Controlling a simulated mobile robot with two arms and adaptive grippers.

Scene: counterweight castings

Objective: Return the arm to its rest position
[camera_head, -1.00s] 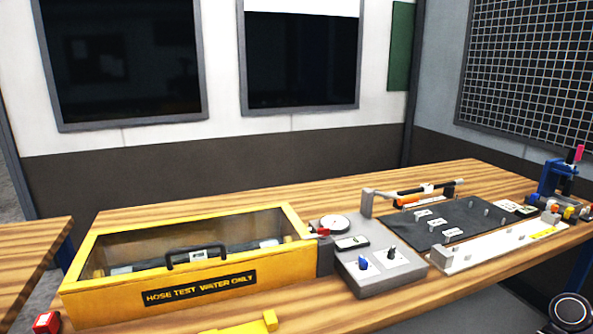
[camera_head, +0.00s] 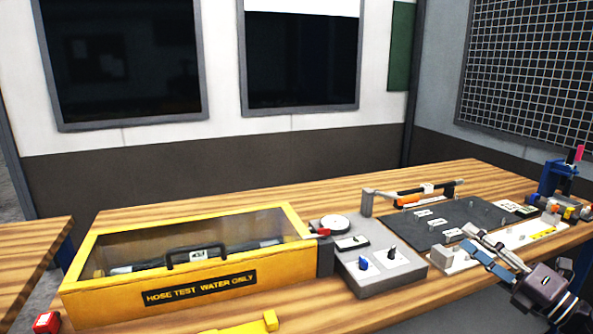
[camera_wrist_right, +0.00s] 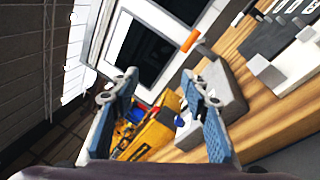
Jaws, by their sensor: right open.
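My right gripper (camera_head: 480,252) is at the lower right of the head view, in front of the bench's front edge and over the near edge of the white strip. Its fingers point up and left. In the right wrist view its two blue-padded fingers (camera_wrist_right: 160,118) stand wide apart with nothing between them. Beyond them the wrist view shows the bench, the yellow box and the windows at a steep tilt. My left gripper is not in view.
A yellow hose test box (camera_head: 200,280) stands on the wooden bench (camera_head: 340,195). Beside it are a grey control box (camera_head: 385,283), a dark mat (camera_head: 435,228) with small pegs and cards, and a white strip (camera_head: 520,236). A blue fixture (camera_head: 553,180) stands at the far right.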

